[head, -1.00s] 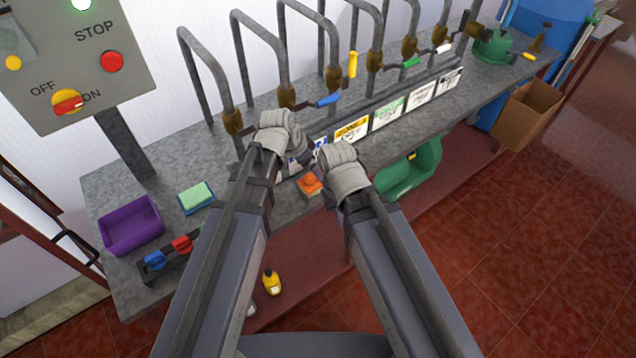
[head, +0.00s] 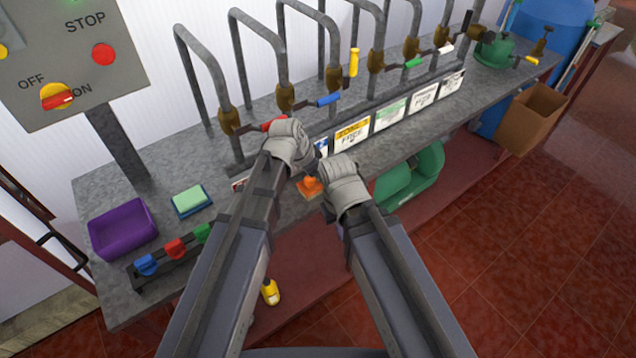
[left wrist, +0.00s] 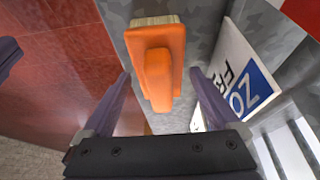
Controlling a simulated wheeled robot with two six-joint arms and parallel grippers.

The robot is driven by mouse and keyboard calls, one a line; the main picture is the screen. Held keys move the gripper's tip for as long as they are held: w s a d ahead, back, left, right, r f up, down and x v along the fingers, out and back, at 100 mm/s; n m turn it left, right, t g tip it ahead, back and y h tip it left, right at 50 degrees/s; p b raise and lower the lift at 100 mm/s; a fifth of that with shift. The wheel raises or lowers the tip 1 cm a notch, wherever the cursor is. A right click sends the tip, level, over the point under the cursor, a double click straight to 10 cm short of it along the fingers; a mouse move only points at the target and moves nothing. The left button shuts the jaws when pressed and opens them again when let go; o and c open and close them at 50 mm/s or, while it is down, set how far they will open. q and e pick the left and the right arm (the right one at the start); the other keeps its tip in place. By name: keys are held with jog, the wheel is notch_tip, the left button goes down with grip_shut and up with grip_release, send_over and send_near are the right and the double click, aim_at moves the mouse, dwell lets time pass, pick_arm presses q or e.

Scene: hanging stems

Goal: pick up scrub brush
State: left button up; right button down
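The scrub brush (head: 309,187) has an orange back and a pale bristle edge. It lies on the grey counter near the front edge, between my two grippers in the head view. In the left wrist view the brush (left wrist: 157,68) lies ahead of my left gripper (left wrist: 160,75), whose two fingers stand apart on either side of it, not closed on it. In the head view the fingers of my left gripper (head: 300,165) are mostly hidden by its wrist. My right gripper (head: 330,180) is just right of the brush, its fingers hidden.
Signs (head: 352,133) stand along the counter behind, with bent pipes and coloured valve handles.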

pick_arm(q)
jog(key=c, duration=1.3)
jog(key=shift+c, duration=0.2)
notch_tip(320, 180, up, 10)
jog(key=p, duration=1)
